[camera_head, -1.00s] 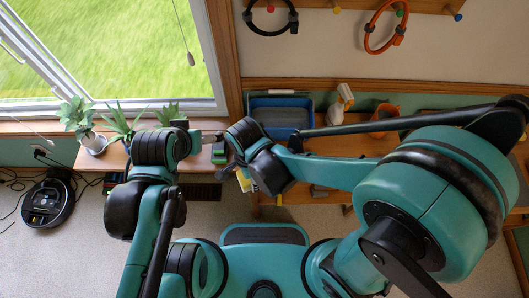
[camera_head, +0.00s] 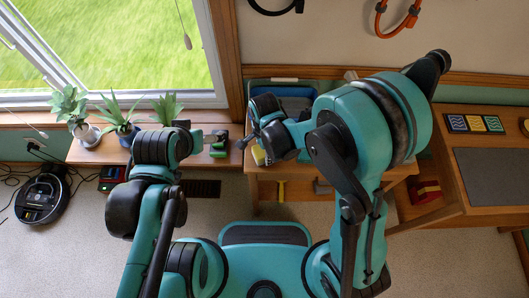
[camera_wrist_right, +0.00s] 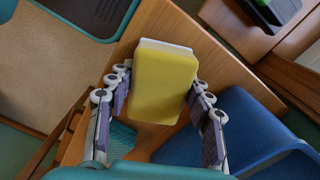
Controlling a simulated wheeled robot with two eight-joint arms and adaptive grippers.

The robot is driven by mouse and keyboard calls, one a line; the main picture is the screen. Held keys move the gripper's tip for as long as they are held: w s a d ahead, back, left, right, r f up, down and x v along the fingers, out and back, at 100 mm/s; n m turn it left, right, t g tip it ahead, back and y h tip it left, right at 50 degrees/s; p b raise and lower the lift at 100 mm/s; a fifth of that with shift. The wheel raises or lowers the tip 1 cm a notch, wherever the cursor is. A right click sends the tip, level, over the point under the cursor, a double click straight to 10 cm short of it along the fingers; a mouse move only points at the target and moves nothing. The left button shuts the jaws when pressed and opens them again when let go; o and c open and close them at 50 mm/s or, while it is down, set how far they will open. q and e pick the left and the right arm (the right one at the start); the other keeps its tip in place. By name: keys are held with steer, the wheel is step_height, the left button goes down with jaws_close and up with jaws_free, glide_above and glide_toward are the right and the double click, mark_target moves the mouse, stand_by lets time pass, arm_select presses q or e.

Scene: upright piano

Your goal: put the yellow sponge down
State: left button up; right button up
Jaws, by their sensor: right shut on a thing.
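The yellow sponge (camera_wrist_right: 165,82), a yellow block with a white layer along its far edge, is between the finger pads of my right gripper (camera_wrist_right: 160,100) in the right wrist view. The gripper is shut on it. Behind it is the wooden table (camera_wrist_right: 215,65), near its edge; I cannot tell whether they touch. In the head view a bit of the sponge (camera_head: 259,156) shows below my right gripper (camera_head: 250,143), at the table's left end. My left gripper (camera_head: 200,143) is by the low window bench, and its fingers are too small to read.
A blue tub (camera_wrist_right: 240,125) stands on the table beside the sponge. A green and black object (camera_head: 218,143) lies on the window bench (camera_head: 95,155), left of the table. Several potted plants (camera_head: 120,125) stand there too. A robot vacuum (camera_head: 43,198) is on the floor.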

steer(key=shift+f, duration=0.2)
steer(key=o, duration=1)
steer(key=shift+c, duration=0.2)
